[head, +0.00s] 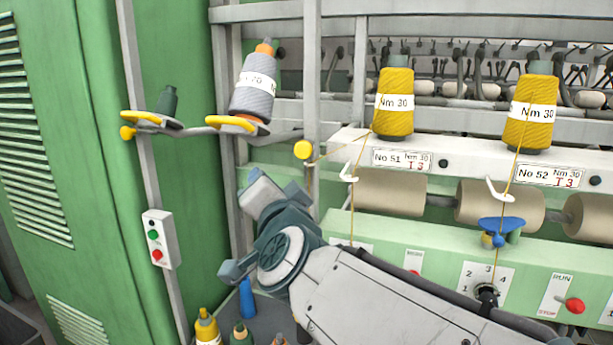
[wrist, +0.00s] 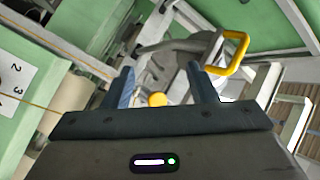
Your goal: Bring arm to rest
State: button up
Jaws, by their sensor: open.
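My arm reaches in from the lower right of the head view, with its wrist in front of the spinning frame. In the wrist view my gripper (wrist: 160,78) is open, its two fingers apart with nothing held between them. Beyond the fingers are a yellow handle (wrist: 238,52) and a round yellow knob (wrist: 158,99), both apart from the fingers as far as I can tell.
A grey Nm 70 bobbin (head: 253,97) stands on a yellow-handled holder left of centre. Yellow Nm 30 bobbins (head: 396,116) (head: 528,124) stand at right, their threads running down. Several cones stand below my wrist.

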jog(key=s+d+f+n+g+h, duration=0.2)
jog(key=s+d+f+n+g, duration=0.1)
jog(key=s+d+f+g, duration=0.3)
jog(key=s+d+f+n+g+h, duration=0.2)
jog(key=s+d+f+n+g, duration=0.2)
jog(key=s+d+f+g, duration=0.3)
jog(key=s+d+f, duration=0.2)
jog(key=d+f, duration=0.2)
jog(key=f, duration=0.2)
jog(key=s+d+f, duration=0.1)
jog(key=d+f, duration=0.2)
jog(key=f, duration=0.3)
jog(key=shift+s+d+f+g+h, duration=0.2)
jog(key=shift+s+d+g+h, duration=0.1)
jog(key=shift+s+d, duration=0.05)
